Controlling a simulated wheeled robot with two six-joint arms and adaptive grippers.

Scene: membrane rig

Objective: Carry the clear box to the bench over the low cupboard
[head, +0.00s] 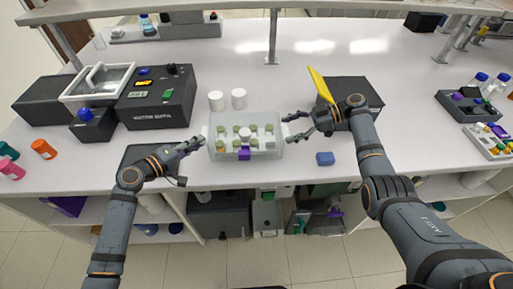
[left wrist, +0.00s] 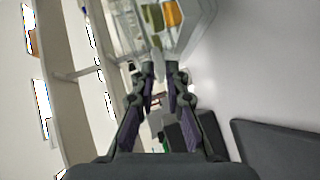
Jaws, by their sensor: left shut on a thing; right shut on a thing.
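The clear box (head: 270,150) is at the front middle of the white bench (head: 420,120). It holds several pale-capped containers and has a purple patch on its front. I cannot tell whether it rests on the bench top or hangs just above it. My left gripper (head: 198,143) is shut on its left end, and my right gripper (head: 291,128) is shut on its right end. In the left wrist view the left fingertips (left wrist: 161,72) meet the near end of the box (left wrist: 190,45). The low cupboard cannot be made out with certainty.
Two white jars (head: 238,98) stand just behind the box. A black device (head: 158,100) is to the left, and a dark block with a yellow piece (head: 318,85) is behind my right gripper. Open shelves lie below the bench.

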